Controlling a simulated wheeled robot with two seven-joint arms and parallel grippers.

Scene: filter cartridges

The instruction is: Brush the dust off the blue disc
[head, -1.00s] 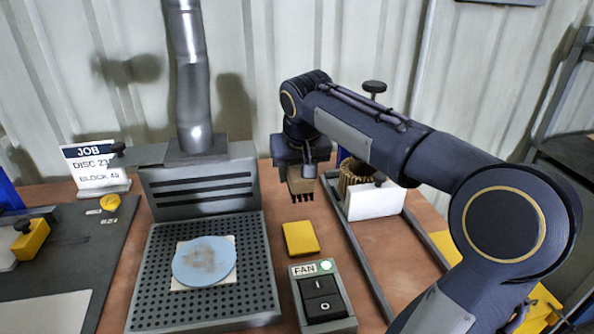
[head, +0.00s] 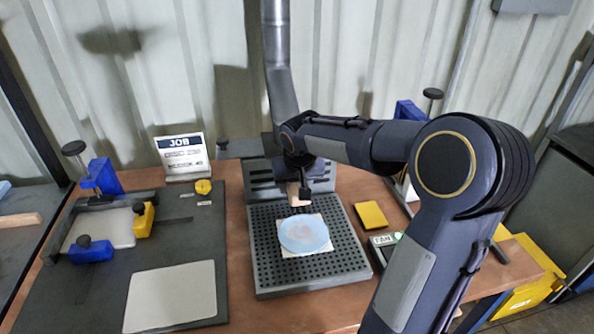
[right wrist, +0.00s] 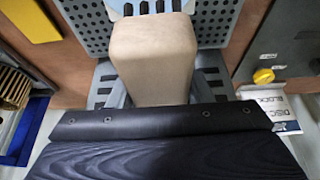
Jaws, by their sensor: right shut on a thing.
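The blue disc (head: 308,241) lies on a pale square pad on the perforated grey plate (head: 268,277). A faint dull patch shows near the disc's middle. My right gripper (head: 299,180) is shut on a brush with a wooden block (head: 294,194) and dark bristles. The brush points down at the disc's far edge; I cannot tell whether the bristles touch it. In the right wrist view the wooden block (right wrist: 153,55) is in the jaws, with the bristles at the top edge over a strip of blue. My left gripper is out of view.
A grey extraction hood with a duct (head: 281,90) stands behind the plate. A yellow block (head: 371,215) and the fan switch box (head: 385,240) are to the right, partly behind my right arm. A JOB sign (head: 182,157) and dark mat with clamps are left.

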